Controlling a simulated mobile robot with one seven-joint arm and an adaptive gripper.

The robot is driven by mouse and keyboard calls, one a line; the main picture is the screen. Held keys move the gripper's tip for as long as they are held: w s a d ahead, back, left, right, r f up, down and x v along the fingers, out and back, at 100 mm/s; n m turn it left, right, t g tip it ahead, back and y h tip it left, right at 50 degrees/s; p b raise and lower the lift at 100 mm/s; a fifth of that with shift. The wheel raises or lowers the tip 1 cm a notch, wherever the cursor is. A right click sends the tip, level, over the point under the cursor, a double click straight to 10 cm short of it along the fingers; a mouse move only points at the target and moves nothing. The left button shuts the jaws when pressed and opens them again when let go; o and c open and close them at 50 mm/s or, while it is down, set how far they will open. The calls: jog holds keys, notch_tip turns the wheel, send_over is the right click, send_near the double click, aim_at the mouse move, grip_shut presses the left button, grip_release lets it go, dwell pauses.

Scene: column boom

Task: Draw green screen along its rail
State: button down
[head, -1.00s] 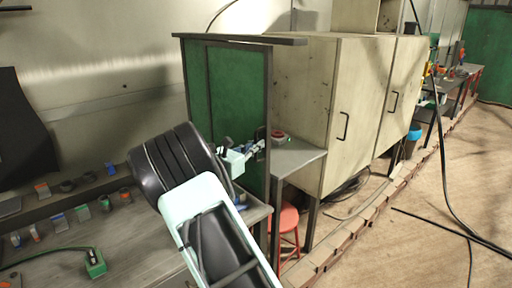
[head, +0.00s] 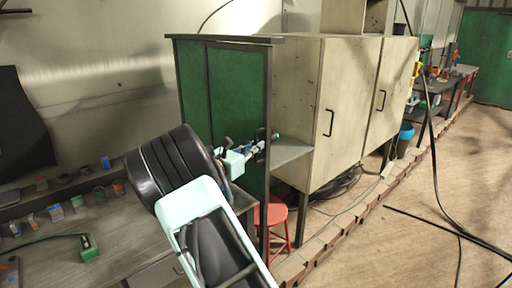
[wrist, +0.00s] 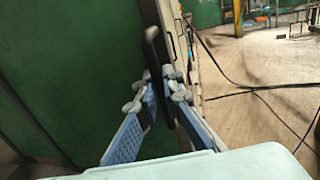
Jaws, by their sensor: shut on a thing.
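The green screen (head: 238,95) stands upright in a dark frame left of the pale cupboards. Its dark rail (head: 220,40) runs across the top and reaches a little past the screen's right edge. A dark upright handle is on the screen's right frame; in the wrist view the handle (wrist: 153,42) passes down between the fingers. My gripper (head: 260,148) is shut on this handle, and it also shows in the wrist view (wrist: 163,80). The exact finger contact is partly hidden. My arm covers the screen's lower left part.
Pale cupboards (head: 350,110) and a grey shelf (head: 290,152) stand right of the screen. A red stool (head: 272,213) is just beyond its lower edge. A workbench (head: 120,235) lies at left. A brick kerb and black cables (head: 440,155) cross the floor at right.

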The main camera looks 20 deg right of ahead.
jog(key=c, duration=2.1)
grip_release()
jog(key=v, duration=1.2)
